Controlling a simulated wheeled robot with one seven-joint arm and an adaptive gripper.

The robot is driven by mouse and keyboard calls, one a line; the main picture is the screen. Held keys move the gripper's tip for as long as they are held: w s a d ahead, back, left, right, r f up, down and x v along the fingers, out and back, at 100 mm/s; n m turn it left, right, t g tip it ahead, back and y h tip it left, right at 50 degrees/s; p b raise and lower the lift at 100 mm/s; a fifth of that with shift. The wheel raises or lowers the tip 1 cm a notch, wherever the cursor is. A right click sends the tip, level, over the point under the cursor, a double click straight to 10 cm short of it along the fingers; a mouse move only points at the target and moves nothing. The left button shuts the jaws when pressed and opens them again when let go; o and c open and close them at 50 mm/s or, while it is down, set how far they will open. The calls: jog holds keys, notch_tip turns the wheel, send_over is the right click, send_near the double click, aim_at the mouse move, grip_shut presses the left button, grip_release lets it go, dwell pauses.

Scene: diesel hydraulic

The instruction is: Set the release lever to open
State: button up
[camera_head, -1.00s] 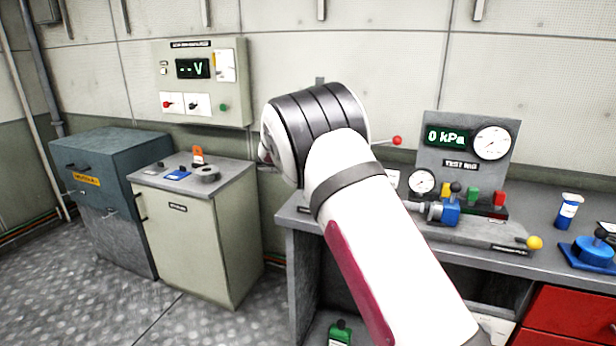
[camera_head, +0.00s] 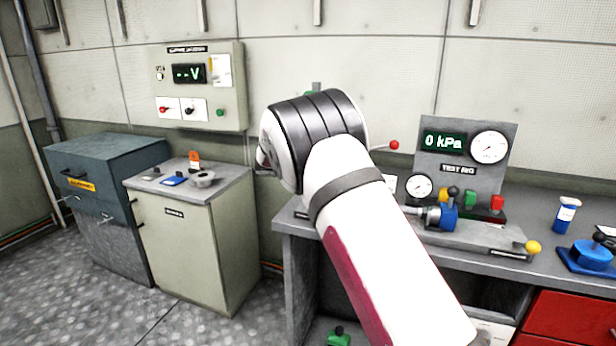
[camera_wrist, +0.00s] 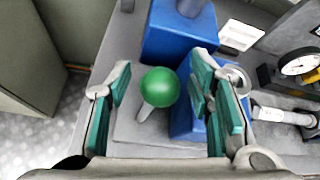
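A lever with a round green knob (camera_wrist: 160,87) and a short pale stem stands on a grey plate in the wrist view. My gripper (camera_wrist: 160,62) is open, with one green-padded finger on either side of the knob. The knob looks apart from both finger pads. No lettering shows on this lever, so I cannot tell whether it is the release lever or how it is set. In the head view my arm hides the gripper and the green knob.
Blue blocks (camera_wrist: 178,32) stand behind and right of the knob. The test rig (camera_head: 465,160) has gauges and a yellow-knobbed lever (camera_head: 533,247). A red ball knob (camera_head: 395,145) shows beside my arm. A grey-topped cabinet (camera_head: 190,235) stands left, with floor in front.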

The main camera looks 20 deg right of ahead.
jog(key=v, duration=1.2)
jog(key=shift+s, duration=0.1)
jog(key=s+d+r+m+g+y+p, duration=0.1)
jog(key=s+d+r+m, duration=0.2)
jog(key=s+m, duration=0.45)
jog(key=s+d+r+m+g+y, duration=0.1)
jog(key=s+d+r+m+g, duration=0.2)
jog(key=s, duration=0.7)
jog(key=s+d+r+m+y+p, duration=0.1)
jog(key=s+d+r+m, duration=0.1)
jog(key=s+m, duration=0.55)
jog(key=s+a+f+m+y+p, duration=0.1)
jog(key=s+m, duration=0.5)
jog(key=s, duration=0.8)
jog(key=s+a+f+m+y, duration=0.2)
jog(key=s+m, duration=0.5)
jog(key=s, duration=0.7)
jog(key=a+y, duration=0.1)
jog(key=a, duration=0.1)
jog(key=shift+a+g+y+p, duration=0.25)
jog(key=shift+g+y+p, duration=0.1)
jog(key=shift+g+y, duration=0.05)
